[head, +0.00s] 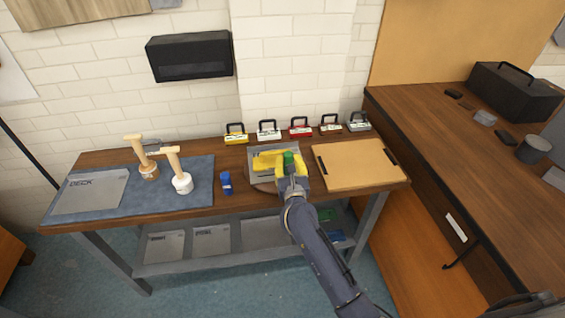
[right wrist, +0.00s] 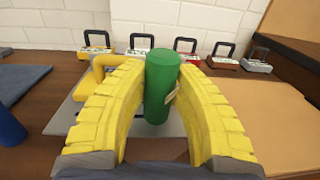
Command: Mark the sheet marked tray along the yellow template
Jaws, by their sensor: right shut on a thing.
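My right gripper (head: 291,166) is shut on a green marker (right wrist: 160,90), held upright between its yellow fingers in the right wrist view. The marker's green top (head: 289,157) also shows in the head view. A yellow template (head: 264,162) with a raised handle (right wrist: 99,66) lies on a grey sheet (head: 256,177) at the middle of the bench. The gripper is just right of the template handle, over the sheet. The fingers and arm hide part of the sheet and the marker's lower tip. I cannot read a label on this sheet. My left gripper is not in view.
A blue marker (head: 226,183) stands left of the sheet. Two mallets (head: 180,176) and a sheet lettered DECK (head: 88,192) are on a blue mat (head: 140,204). Several black-handled blocks (head: 300,128) line the back. A wooden board (head: 352,165) lies right.

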